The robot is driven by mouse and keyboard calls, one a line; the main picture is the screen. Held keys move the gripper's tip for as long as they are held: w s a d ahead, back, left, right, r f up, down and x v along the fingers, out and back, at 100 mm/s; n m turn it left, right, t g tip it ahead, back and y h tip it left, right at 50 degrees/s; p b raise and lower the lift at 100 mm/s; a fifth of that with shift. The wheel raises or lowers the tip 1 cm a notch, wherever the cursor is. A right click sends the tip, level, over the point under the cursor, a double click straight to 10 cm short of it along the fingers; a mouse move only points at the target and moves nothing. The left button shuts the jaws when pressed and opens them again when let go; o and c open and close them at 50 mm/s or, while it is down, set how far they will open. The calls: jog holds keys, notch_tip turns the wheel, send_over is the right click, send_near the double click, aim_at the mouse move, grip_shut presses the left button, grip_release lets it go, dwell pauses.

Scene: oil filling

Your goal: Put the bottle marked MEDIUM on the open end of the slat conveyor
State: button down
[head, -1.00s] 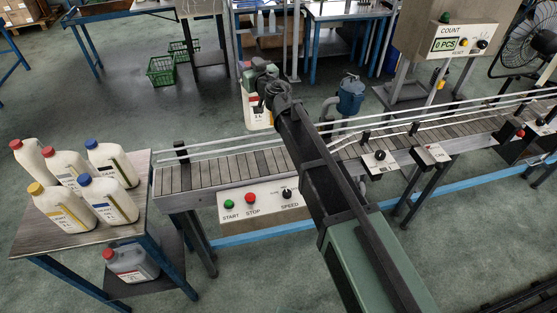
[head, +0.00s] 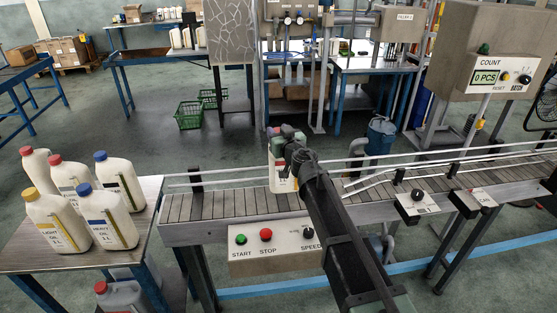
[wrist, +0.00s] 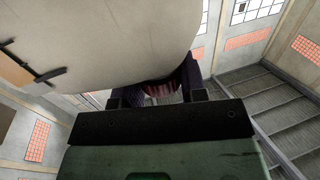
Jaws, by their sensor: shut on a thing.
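My gripper (wrist: 160,92) is shut on a cream-white bottle (wrist: 110,40), which fills the upper part of the wrist view. In the head view the held bottle (head: 275,178) is upright, partly hidden behind my gripper (head: 287,145). Its label shows a red lower band, but its name is not readable. The bottle appears over the left part of the slat conveyor (head: 225,206), near the far rail. I cannot tell whether its base touches the slats. The conveyor's open left end (head: 176,208) is bare.
A side table (head: 40,258) at the left holds several bottles, including LIGHT OIL (head: 52,222) and HEAVY OIL (head: 108,220). The START/STOP panel (head: 275,248) is on the conveyor's front. Guide rails (head: 225,172) run along the far side.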

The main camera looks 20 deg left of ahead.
notch_tip(320, 180, down, 5)
jog(key=b, duration=0.4)
jog(key=shift+r, duration=0.5)
jog(key=shift+f, duration=0.2)
jog(key=c, duration=0.7)
grip_release()
jog(key=shift+r, duration=0.1)
